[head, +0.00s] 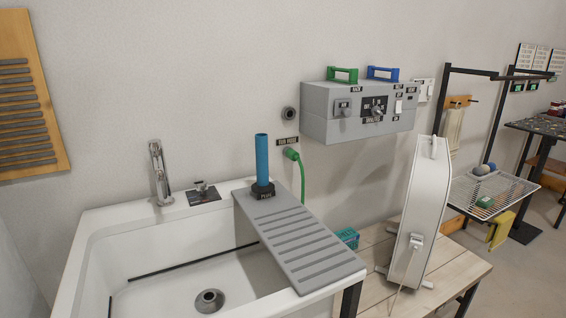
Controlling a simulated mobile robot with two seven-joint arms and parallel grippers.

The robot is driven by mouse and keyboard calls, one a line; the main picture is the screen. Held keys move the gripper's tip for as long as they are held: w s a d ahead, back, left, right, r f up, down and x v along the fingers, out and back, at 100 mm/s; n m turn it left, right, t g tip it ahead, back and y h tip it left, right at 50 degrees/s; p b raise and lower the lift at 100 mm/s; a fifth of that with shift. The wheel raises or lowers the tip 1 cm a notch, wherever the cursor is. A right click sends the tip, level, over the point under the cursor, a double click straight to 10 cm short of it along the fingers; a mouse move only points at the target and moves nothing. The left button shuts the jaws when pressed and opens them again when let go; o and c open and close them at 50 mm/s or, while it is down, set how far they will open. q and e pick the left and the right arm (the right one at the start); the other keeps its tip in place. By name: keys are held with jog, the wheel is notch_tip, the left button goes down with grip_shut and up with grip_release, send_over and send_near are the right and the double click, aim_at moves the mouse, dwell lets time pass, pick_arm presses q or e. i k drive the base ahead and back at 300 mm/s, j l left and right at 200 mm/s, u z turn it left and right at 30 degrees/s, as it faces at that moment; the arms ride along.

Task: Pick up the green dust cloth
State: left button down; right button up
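I see no thing that is clearly a green dust cloth. A small green item (485,202) lies on the wire rack (512,188) at the right; it is too small to tell whether it is cloth. A yellow or yellow-green piece (501,230), perhaps cloth, hangs below the front of that rack. A beige cloth-like piece (454,127) hangs from a wooden board on the wall. Neither of my grippers shows in the head view.
A white sink (95,235) with a grey ribbed drainboard (300,245) fills the left front. A blue tube (262,160) stands on it. A wooden bench (455,268) holds a tall white panel-like object (418,215). A grey control box (325,125) is on the wall. Bare floor shows at right.

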aim_at(485, 203)
jog(key=z, duration=1.45)
